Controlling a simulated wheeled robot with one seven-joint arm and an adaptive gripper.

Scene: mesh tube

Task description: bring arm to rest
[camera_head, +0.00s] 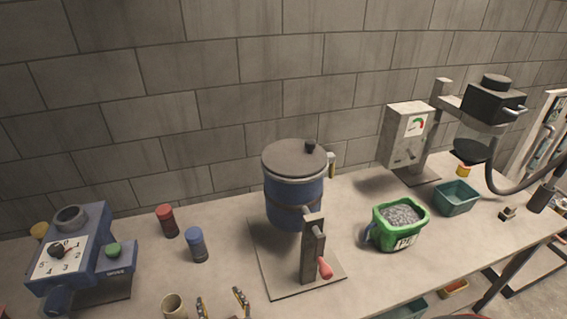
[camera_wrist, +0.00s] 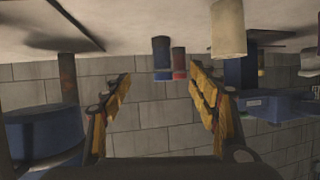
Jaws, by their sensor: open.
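My gripper (camera_head: 222,304) shows at the bottom edge of the head view, with only its two yellow-padded fingertips in sight. In the wrist view my gripper (camera_wrist: 160,95) has its fingers spread wide, with nothing between them but the wall behind. It is open and empty. It is at the bench's near side, just right of a tan cup (camera_head: 174,306). The rest of my arm is out of view.
The bench (camera_head: 365,285) holds a blue lidded vessel (camera_head: 287,200) on a plate with a red-handled lever (camera_head: 318,255), red (camera_head: 167,221) and blue (camera_head: 196,244) cylinders, a blue dial machine (camera_head: 80,255), a green container of grey granules (camera_head: 399,225) and a teal bin (camera_head: 456,198).

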